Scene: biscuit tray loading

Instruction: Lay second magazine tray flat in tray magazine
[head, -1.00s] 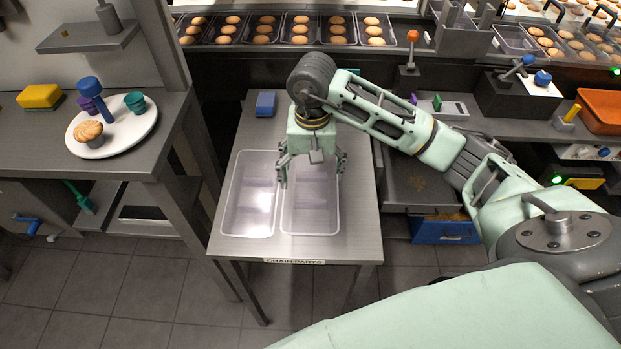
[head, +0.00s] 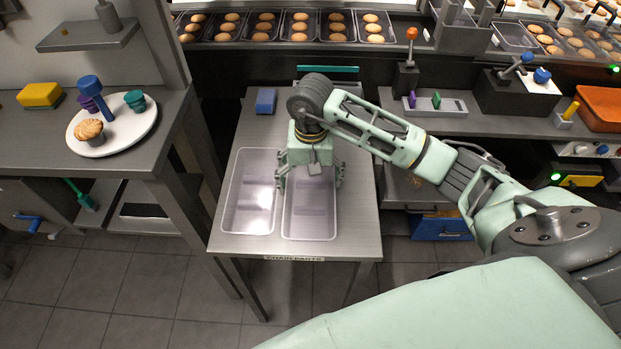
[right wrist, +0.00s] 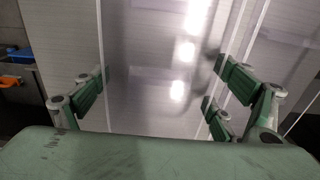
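Two clear, shallow trays lie side by side on a grey metal side table, the left tray (head: 232,215) and the right tray (head: 310,237). My right gripper (head: 310,176) is over the far half of the right tray, pointing down. Its fingers are spread wide, one pair near each long side of that tray. The right wrist view shows the tray floor (right wrist: 150,80) between the spread fingers (right wrist: 160,95); contact with the tray walls cannot be told. The gripper hides the tray's far end. My left gripper is not in view.
The side table (head: 360,215) has a blue block (head: 266,101) at its back left and a label on its front edge. A counter with a white plate (head: 140,120) stands left. A teal-edged object (head: 328,69) is behind my arm. Trays of biscuits line the back.

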